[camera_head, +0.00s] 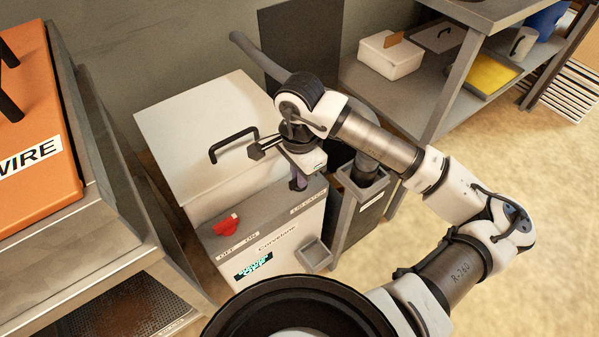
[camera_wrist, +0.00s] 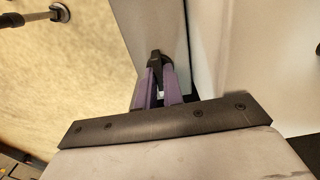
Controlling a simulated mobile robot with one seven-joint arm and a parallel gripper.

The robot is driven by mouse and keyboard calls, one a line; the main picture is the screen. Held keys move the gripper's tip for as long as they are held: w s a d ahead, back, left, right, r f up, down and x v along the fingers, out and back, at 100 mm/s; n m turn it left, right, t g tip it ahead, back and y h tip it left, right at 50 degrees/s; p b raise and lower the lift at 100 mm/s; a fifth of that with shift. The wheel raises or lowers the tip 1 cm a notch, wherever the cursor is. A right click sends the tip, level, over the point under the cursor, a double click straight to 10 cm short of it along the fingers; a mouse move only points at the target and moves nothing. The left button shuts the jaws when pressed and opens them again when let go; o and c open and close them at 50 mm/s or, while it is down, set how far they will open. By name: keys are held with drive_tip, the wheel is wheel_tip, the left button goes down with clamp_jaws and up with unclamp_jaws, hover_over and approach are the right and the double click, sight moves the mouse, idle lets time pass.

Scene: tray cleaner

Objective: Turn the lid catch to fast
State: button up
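The tray cleaner has a white lid (camera_head: 190,125) with a black bar handle (camera_head: 232,143) and a grey control strip along its front top edge. My gripper (camera_head: 298,184) points down at the right end of this strip, above a small label too blurred to read surely. In the wrist view, the purple fingers of my gripper (camera_wrist: 160,88) are close together with a narrow gap. A dark piece (camera_wrist: 157,62), seemingly the lid catch, sits at their tips and appears held between them. Which way the catch is turned is hidden by my fingers.
A red knob (camera_head: 227,225) marked OFF and ON sits on the left of the strip. An orange machine (camera_head: 40,130) on a steel bench is at left. A grey bin (camera_head: 362,200) stands close at right. Behind, a shelf holds a white box (camera_head: 390,58) and yellow tray (camera_head: 490,75).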

drive_tip(key=shift+f+b, duration=0.1)
drive_tip(key=shift+b, duration=0.2)
clamp_jaws()
drive_tip(key=m+b, duration=0.2)
drive_tip(key=b, duration=0.1)
drive_tip(key=shift+f+m, duration=0.15)
drive_tip(key=shift+m, duration=0.15)
drive_tip(key=m+b, duration=0.5)
drive_tip(key=shift+m, duration=0.3)
drive_tip(key=m+b, duration=0.4)
drive_tip(key=m, duration=0.1)
drive_tip(key=shift+r+m+b, duration=0.15)
drive_tip(key=shift+m+b, duration=0.3)
drive_tip(key=shift+m, duration=0.75)
drive_tip(key=shift+r+m+b, duration=0.1)
drive_tip(key=shift+m+b, duration=0.35)
drive_tip(key=shift+m, duration=0.75)
drive_tip(key=o, duration=0.6)
unclamp_jaws()
